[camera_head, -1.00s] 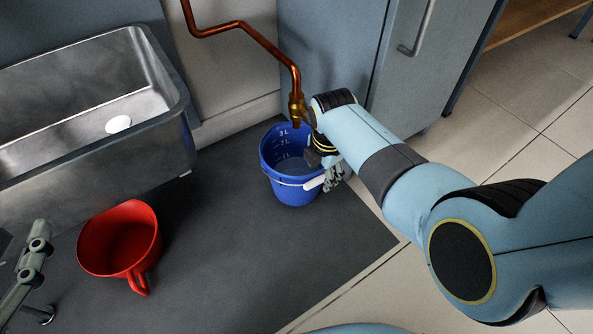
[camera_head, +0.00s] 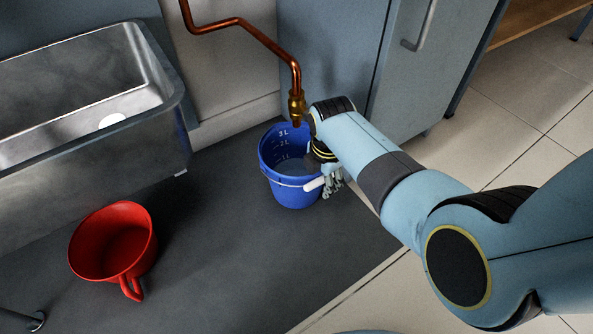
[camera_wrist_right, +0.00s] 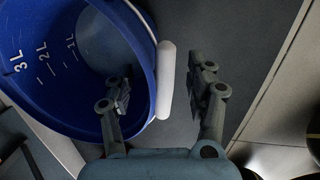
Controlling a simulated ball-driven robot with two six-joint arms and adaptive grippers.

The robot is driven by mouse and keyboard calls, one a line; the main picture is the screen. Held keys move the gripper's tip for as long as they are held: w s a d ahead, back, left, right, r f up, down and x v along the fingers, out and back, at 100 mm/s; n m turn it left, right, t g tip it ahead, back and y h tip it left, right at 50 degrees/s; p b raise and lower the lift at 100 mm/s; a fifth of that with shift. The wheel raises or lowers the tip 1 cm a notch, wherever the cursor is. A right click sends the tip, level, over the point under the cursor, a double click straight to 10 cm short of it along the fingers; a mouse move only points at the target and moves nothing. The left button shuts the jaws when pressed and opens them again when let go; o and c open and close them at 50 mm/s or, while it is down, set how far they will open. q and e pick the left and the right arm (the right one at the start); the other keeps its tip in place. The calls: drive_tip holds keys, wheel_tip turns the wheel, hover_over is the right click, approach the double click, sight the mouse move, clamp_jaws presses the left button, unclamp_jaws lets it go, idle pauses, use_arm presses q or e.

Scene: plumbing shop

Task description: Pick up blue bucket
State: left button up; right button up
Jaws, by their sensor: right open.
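The blue bucket (camera_head: 291,190) stands upright on the dark mat below a copper pipe. It has white litre marks inside and a wire handle with a white grip (camera_head: 315,184). My right gripper (camera_head: 329,181) is at the bucket's right side. In the right wrist view the right gripper (camera_wrist_right: 162,80) is open. One finger lies over the inside of the blue bucket (camera_wrist_right: 148,75) and the other is outside. The rim and white grip (camera_wrist_right: 166,80) are between them, with gaps showing. My left gripper is out of view.
A metal sink (camera_head: 90,95) is at upper left. The copper pipe (camera_head: 250,38) ends in a brass fitting close to my right wrist. A grey cabinet (camera_head: 405,75) stands behind.

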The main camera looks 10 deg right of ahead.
clamp_jaws()
idle(0.3)
drive_tip(key=shift+w, duration=0.1)
idle(0.4)
